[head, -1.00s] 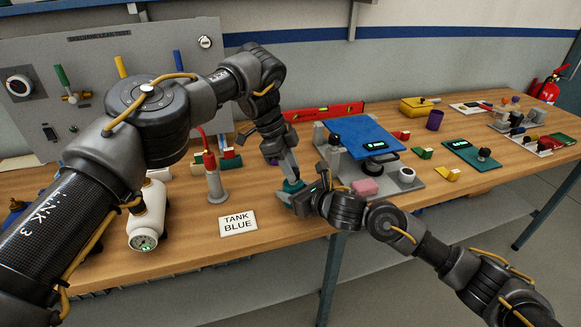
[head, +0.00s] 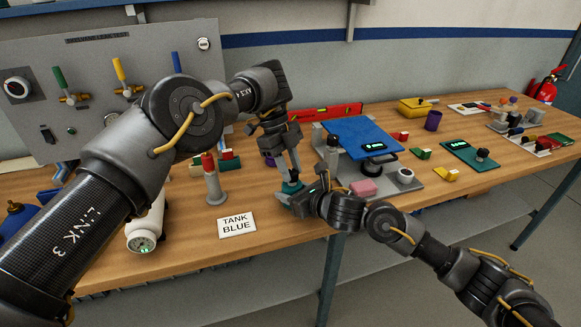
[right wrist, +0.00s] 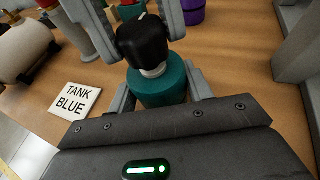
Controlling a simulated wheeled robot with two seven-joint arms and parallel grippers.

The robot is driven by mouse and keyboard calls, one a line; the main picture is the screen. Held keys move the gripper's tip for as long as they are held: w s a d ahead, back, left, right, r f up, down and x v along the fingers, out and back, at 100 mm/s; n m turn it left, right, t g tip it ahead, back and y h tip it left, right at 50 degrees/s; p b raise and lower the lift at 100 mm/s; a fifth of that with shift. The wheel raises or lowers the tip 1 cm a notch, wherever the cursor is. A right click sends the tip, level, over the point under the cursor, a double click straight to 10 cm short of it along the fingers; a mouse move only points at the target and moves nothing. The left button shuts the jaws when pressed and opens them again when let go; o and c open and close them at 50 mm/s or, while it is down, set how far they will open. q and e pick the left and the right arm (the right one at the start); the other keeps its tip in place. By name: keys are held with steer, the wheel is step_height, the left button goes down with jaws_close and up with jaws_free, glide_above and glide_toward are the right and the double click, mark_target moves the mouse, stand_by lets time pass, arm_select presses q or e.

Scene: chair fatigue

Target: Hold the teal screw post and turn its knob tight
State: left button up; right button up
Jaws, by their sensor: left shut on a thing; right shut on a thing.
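The teal screw post (right wrist: 162,84) stands upright on the wooden table near its front edge; a bit of its teal body shows in the head view (head: 291,187). Its black knob (right wrist: 143,42) sits on a pale neck on top and has a white mark. My right gripper (head: 298,198) is shut on the post from the front right, a finger on each side of the teal body. My left gripper (head: 293,172) comes down from above and is shut on the knob. The arms hide most of the post in the head view.
A "TANK BLUE" card (head: 237,225) lies left of the post. A blue-topped stand (head: 358,137) and a pink block (head: 364,187) are close on the right.

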steer(key=shift+s+a, duration=0.1)
steer(key=shift+a, duration=0.05)
arm_select(q)
steer(key=o, duration=1)
steer(key=shift+n, duration=0.3)
